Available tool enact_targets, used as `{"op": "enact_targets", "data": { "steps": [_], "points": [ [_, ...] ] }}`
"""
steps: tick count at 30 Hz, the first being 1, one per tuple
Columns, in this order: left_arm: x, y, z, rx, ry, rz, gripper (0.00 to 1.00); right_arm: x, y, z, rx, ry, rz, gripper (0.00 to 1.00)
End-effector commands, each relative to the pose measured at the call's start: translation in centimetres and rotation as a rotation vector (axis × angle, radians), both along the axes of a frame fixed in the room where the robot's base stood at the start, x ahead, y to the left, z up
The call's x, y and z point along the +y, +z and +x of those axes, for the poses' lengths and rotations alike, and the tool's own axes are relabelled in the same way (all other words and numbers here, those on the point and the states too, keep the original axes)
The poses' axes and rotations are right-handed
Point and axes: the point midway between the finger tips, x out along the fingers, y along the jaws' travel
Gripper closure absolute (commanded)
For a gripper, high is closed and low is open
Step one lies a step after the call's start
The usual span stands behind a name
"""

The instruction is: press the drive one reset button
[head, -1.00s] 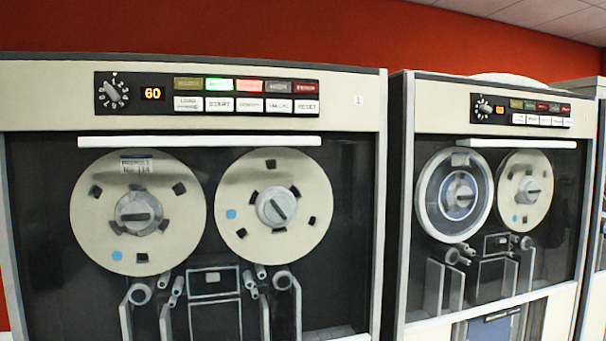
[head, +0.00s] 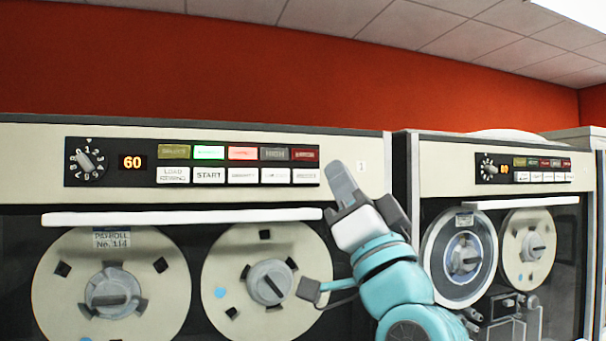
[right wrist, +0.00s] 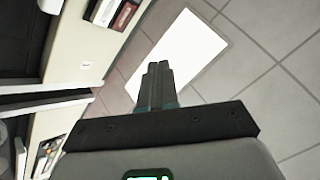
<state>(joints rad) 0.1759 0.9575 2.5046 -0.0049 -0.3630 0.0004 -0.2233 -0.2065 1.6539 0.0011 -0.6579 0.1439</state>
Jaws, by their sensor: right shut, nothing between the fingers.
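The near tape drive (head: 362,150) fills the left of the head view and carries a small tag that reads like 1. Its dark control panel has a row of coloured lamps above a row of white buttons. The reset button (head: 305,176) is the rightmost white one, its lettering blurred now. My right gripper (head: 341,178) is shut and empty, just right of the panel's end, pointing up; I cannot tell its gap to the drive face. In the right wrist view its fingers (right wrist: 156,72) are together, with white and red buttons (right wrist: 105,12) at upper left. My left gripper is not in view.
A white bar (head: 180,217) runs below the panel, above two tape reels (head: 110,285). A second drive (head: 440,180) with a similar panel stands to the right.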

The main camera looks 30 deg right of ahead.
Motion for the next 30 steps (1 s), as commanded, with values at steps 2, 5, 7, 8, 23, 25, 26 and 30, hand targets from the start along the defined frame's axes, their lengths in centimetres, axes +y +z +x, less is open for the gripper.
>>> {"op": "enact_targets", "data": {
  "steps": [2, 5, 7, 8, 23, 25, 26, 30],
  "points": [
    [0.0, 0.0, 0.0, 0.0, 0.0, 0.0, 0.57, 0.0, 0.0, -0.1, -0.001, 0.001, 0.0, 1.0],
    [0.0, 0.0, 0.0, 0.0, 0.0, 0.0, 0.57, 0.0, 0.0, -0.2, 0.0, 0.001, 0.001, 1.0],
    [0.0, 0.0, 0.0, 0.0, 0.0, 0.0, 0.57, 0.1, 0.0, -0.1, 0.0, 0.001, 0.001, 1.0],
    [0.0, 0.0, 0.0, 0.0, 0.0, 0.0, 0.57, 0.1, 0.0, -0.1, 0.001, 0.001, 0.0, 1.0],
    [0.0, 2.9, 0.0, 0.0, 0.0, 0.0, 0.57, -1.2, 0.3, 5.5, 0.005, -0.001, -0.001, 1.0],
    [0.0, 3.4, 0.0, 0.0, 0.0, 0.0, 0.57, -1.5, 0.2, 6.4, 0.005, 0.0, -0.001, 1.0],
    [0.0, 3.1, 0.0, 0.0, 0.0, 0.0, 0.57, -1.5, 0.0, 6.8, 0.005, 0.0, -0.001, 1.0],
    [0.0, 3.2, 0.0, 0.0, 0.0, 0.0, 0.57, -1.8, 0.0, 8.0, 0.003, 0.001, 0.0, 1.0]
  ]
}}
